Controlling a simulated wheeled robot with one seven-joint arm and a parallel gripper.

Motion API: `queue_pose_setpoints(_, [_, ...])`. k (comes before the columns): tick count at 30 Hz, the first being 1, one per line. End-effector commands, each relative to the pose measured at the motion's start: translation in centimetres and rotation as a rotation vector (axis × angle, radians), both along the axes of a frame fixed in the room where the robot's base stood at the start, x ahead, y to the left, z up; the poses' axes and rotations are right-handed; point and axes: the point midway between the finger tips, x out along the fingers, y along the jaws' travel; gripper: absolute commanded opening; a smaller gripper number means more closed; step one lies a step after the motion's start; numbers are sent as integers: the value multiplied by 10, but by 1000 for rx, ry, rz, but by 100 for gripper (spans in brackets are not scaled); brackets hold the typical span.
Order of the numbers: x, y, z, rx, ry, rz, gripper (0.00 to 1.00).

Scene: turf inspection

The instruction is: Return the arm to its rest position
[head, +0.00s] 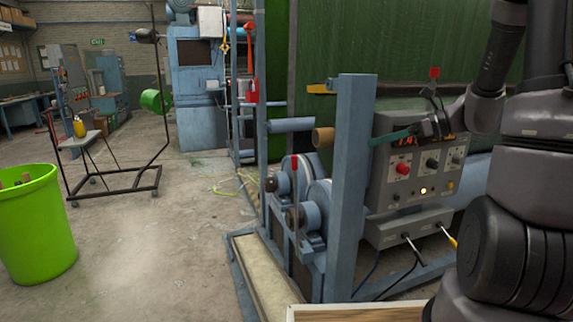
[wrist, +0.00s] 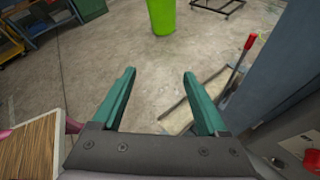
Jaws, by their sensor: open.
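My gripper (head: 393,136) has teal fingers and sits in front of the upper part of the grey control box (head: 395,188), at the right of the head view. Its fingers point left, towards the blue upright post (head: 346,190). In the wrist view my gripper (wrist: 159,76) is open, its two fingers well apart with nothing between them, and bare concrete floor shows beyond. My dark arm fills the right side of the head view. From these views I cannot tell whether a finger touches the box.
A blue machine frame with rollers (head: 318,200) and a red-handled lever (head: 295,178) stands close to my arm; the lever also shows in the wrist view (wrist: 241,54). A green bin (head: 38,225) and a wheeled cart (head: 115,190) stand left. The floor between is open.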

Motion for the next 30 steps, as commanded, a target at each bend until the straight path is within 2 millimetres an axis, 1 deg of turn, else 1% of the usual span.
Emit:
queue_pose_setpoints(1, [-17, 13, 11, -96, -75, 88, 76])
queue_pose_setpoints(3, [-40, 23, 20, -231, -177, 209, 76])
queue_pose_setpoints(6, [-70, 32, 30, -424, -332, 379, 76])
queue_pose_setpoints(9, [-96, 33, 40, -620, -493, 540, 76])
queue_pose_setpoints(11, [-110, 31, 47, -737, -593, 632, 76])
queue_pose_setpoints(15, [-135, 20, 66, -1013, -830, 830, 76])
queue_pose_setpoints(18, [-147, 11, 82, -1191, -981, 946, 76])
queue_pose_setpoints(22, [-157, 2, 100, -1370, -1123, 1045, 76])
queue_pose_setpoints(26, [-162, -3, 110, -1465, -1194, 1095, 76])
queue_pose_setpoints(30, [-163, -5, 112, -1490, -1212, 1110, 76])
